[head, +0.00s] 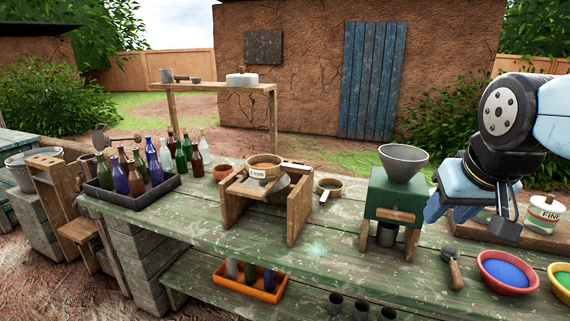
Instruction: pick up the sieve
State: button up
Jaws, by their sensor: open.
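A round, wooden-rimmed sieve (263,172) with a pale label on its front sits on top of a wooden stand (236,210) in the middle of the green table. A smaller round, wooden-rimmed piece (329,184) lies on the table just right of the stand; it may be a second sieve, but I cannot tell. My gripper (472,217) is at the right, well away from both, with its fingers apart and nothing between them. It hangs above the table, right of the green grinder box.
The green box with a grey funnel (403,160) stands between the stand and my gripper. A tray of bottles (133,192) stands at the left. A scoop (453,267) and bowls of blue (508,272) and green powder (563,280) lie at the front right. The table front is clear at the middle.

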aim_at(260, 166)
jog(key=u, duration=0.05)
jog(key=i, duration=0.95)
